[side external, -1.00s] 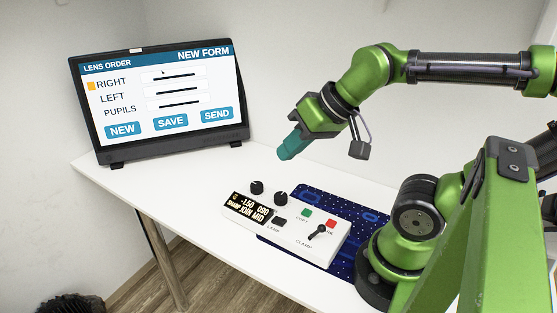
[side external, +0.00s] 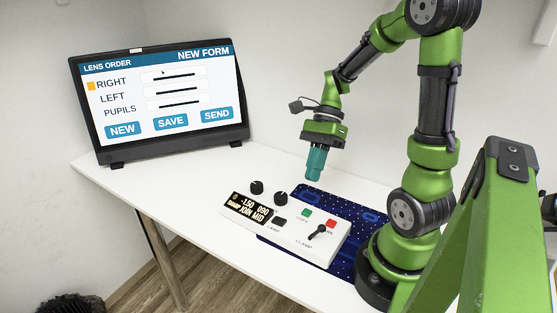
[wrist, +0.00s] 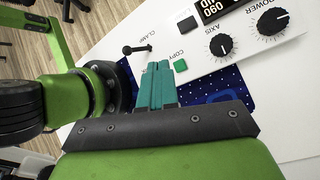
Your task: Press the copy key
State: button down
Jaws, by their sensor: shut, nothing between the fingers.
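My gripper (side external: 314,179) has teal fingers, is shut and empty, and points down. In the side view it hangs above the copy key, with a visible gap between the tips and the panel. In the wrist view my gripper (wrist: 158,66) covers part of the panel. The red key (side external: 331,224) shows in the side view but not in the wrist view.
The panel also carries a black lamp key (side external: 280,221), a clamp lever (side external: 317,232), two black knobs and a small display (side external: 247,208). A dark blue patterned mat (side external: 312,194) lies under it. A monitor (side external: 158,100) with an order form stands at the back left.

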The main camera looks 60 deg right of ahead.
aim_at(308, 209)
jog(key=r+m, duration=0.1)
jog(key=a+m+y, duration=0.1)
jog(key=m, duration=0.1)
jog(key=shift+w+a+r+y, duration=0.15)
jog(key=shift+r+y, duration=0.15)
jog(key=shift+r, duration=0.05)
jog(key=shift+f, duration=0.1)
jog(key=shift+f, duration=4.3)
jog(key=shift+f, duration=0.1)
jog(key=shift+f, duration=0.3)
jog(key=shift+f, duration=0.55)
jog(key=shift+r, duration=0.95)
